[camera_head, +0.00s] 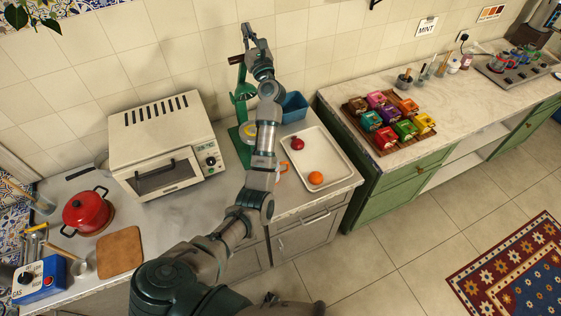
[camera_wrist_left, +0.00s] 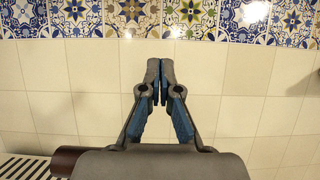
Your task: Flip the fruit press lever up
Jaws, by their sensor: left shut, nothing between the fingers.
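The green fruit press (camera_head: 243,92) stands on the counter to the right of the white oven, partly hidden behind my left arm. Its lever ends in a dark red-brown handle (camera_head: 235,59) near the top of the press. The handle also shows at the lower left of the left wrist view (camera_wrist_left: 65,160). My left gripper (camera_head: 247,30) is shut and empty, above the handle and close to the tiled wall. In the left wrist view its fingers (camera_wrist_left: 160,80) meet in front of plain tiles. My right gripper is not in view.
The white oven (camera_head: 165,145) stands left of the press. A blue bin (camera_head: 294,106) and a tray (camera_head: 336,166) with a red fruit (camera_head: 297,143) and an orange (camera_head: 315,178) are to the right. A red pot (camera_head: 86,211) sits at the far left.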

